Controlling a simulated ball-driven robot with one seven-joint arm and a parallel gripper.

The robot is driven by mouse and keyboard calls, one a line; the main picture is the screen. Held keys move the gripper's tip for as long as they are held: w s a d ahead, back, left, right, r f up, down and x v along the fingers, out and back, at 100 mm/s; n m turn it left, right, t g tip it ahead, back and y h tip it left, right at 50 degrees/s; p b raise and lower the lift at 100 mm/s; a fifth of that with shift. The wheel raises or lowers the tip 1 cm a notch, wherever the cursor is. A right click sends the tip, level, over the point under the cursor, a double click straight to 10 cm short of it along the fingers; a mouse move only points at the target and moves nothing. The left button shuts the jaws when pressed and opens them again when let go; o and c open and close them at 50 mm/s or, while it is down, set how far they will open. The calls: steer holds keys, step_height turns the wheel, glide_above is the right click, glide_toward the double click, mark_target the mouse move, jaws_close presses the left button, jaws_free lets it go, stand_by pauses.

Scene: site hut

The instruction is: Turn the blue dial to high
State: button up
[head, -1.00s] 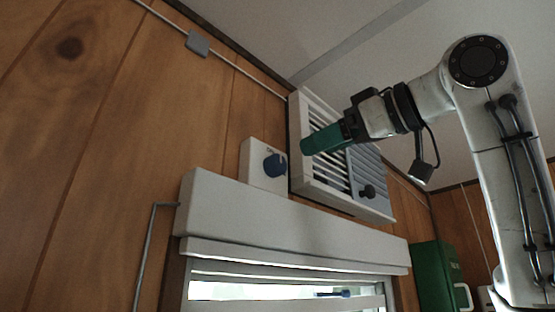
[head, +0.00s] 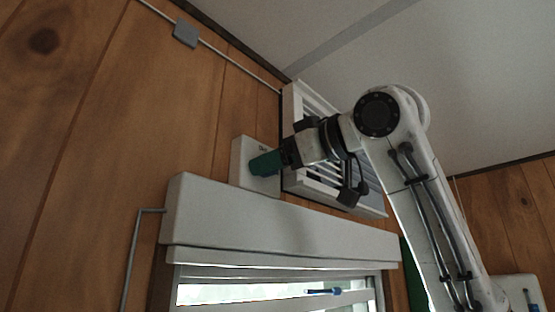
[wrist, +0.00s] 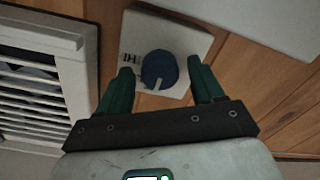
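The blue dial (wrist: 160,69) is a round knob on a white wall plate (wrist: 196,40). In the wrist view a pale pointer shows at its lower edge, and dark lettering that looks like "HI" is on the plate to its left. My gripper (wrist: 162,80) is open, with one green finger on each side of the dial and a visible gap to each. In the head view my gripper (head: 262,164) is in front of the plate (head: 242,150) and hides the dial. I cannot tell how deep the fingertips reach around it.
A white louvred vent (head: 293,98) is on the wall right beside the plate, close to my arm. A white blind box (head: 270,220) runs just below, above a window. A grey junction box (head: 186,33) with a conduit is at upper left.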

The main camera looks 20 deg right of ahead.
steer(key=c, duration=1)
steer(key=shift+o, duration=0.2)
